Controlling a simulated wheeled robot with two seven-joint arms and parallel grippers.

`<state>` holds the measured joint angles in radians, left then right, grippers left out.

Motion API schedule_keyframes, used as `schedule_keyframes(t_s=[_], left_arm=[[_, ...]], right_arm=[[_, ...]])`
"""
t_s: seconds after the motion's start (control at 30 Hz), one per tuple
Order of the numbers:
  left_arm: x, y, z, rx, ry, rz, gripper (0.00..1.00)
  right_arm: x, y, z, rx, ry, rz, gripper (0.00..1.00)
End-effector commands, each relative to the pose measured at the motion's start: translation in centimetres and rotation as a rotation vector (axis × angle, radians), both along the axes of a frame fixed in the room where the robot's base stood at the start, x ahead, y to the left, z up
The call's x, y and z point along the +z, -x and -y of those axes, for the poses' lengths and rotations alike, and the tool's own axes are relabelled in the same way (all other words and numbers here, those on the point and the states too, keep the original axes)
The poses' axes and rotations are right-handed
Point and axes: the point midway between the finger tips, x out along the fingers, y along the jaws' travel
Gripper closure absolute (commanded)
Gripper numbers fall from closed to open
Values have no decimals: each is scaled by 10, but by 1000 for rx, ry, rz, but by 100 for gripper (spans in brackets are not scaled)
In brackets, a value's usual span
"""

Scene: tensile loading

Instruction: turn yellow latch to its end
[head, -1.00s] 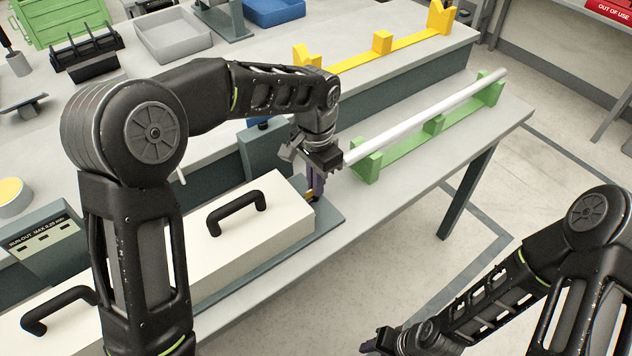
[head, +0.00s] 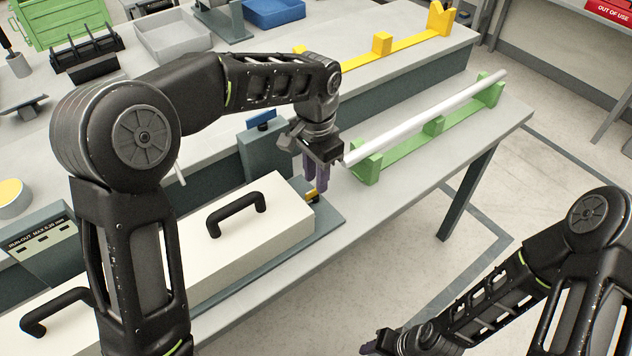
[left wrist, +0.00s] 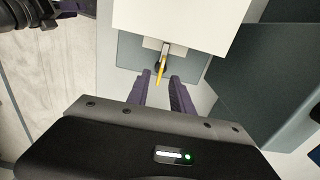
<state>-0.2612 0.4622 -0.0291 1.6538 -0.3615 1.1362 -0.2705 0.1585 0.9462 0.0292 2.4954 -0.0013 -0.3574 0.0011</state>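The yellow latch (head: 312,195) is a small lever at the right end of the long white box (head: 250,228). In the left wrist view the latch (left wrist: 161,69) points toward me from a dark pivot on a pale bracket below the white box face. My left gripper (head: 317,188) is just above and beside the latch, its purple fingers pointing down. In the left wrist view its fingers (left wrist: 161,77) are apart, with the latch's tip between or just beyond the fingertips; contact is not clear. My right gripper (head: 371,347) is at the bottom edge, mostly hidden.
A grey post with a blue top (head: 262,150) stands behind the white box, close to my left wrist. A pale rod (head: 425,118) lies on a green stand (head: 408,147) to the right. Black handles (head: 236,213) rise from the white box. The bench's front right is clear.

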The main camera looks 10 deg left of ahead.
Motion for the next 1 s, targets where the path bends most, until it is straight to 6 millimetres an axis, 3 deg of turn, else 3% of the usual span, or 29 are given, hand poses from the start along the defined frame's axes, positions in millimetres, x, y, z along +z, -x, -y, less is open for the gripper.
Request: schedule_keyframes(t_s=[0.1,0.3,0.87,1.0], left_arm=[[22,-1,0,1,1,3,73],[47,-1,0,0,0,4,73],[51,0,0,0,-1,1,73],[62,0,0,0,0,1,73]], right_arm=[[-1,0,0,0,0,0,58],[-1,0,0,0,0,0,58],[0,0,0,0,0,0,58],[10,0,0,-1,1,-1,58]])
